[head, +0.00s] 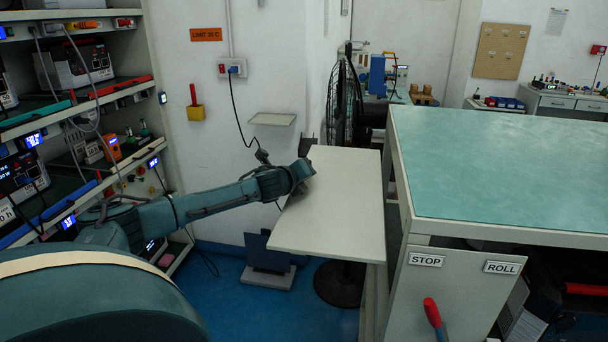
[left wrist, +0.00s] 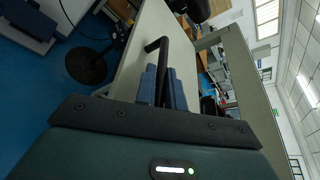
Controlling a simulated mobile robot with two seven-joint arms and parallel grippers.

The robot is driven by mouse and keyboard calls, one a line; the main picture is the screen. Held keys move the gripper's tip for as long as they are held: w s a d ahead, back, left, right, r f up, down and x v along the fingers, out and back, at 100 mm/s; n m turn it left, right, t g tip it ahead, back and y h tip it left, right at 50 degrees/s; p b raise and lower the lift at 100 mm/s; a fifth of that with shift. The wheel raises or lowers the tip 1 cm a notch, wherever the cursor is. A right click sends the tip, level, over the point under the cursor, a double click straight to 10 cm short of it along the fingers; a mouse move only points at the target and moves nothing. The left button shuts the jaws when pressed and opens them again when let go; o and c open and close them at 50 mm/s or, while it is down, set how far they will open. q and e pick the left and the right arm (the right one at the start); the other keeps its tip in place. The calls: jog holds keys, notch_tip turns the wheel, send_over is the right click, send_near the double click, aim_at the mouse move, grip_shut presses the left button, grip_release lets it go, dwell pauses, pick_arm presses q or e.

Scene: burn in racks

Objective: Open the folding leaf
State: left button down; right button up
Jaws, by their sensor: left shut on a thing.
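The folding leaf (head: 335,205) is a pale grey panel on the left side of the green-topped bench. It stands out from the bench and looks about level, a little below the bench top. My left gripper (head: 303,172) is at the leaf's left edge, with its fingers hidden in the head view. In the left wrist view, its blue fingers (left wrist: 163,90) are shut on a black bar handle (left wrist: 164,58) beside the pale leaf (left wrist: 147,45). My right gripper is not in view.
The bench (head: 500,165) has a bare green top and STOP and ROLL labels with a red-handled lever (head: 432,312). A black fan (head: 345,105) stands behind the leaf. Shelves of instruments (head: 75,85) fill the left. A dark object (head: 267,255) stands on the blue floor.

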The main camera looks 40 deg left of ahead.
pick_arm(q)
jog(key=shift+r, duration=0.15)
jog(key=c, duration=1.8)
grip_release()
jog(key=shift+d, duration=0.15)
jog(key=shift+o, duration=0.2)
jog(key=shift+s, duration=0.3)
notch_tip(320, 180, up, 3)
jog(key=b, duration=0.4)
send_over(285, 205)
jog(key=shift+r, duration=0.2)
jog(key=shift+b+v, duration=0.3)
jog(key=shift+v, duration=0.5)
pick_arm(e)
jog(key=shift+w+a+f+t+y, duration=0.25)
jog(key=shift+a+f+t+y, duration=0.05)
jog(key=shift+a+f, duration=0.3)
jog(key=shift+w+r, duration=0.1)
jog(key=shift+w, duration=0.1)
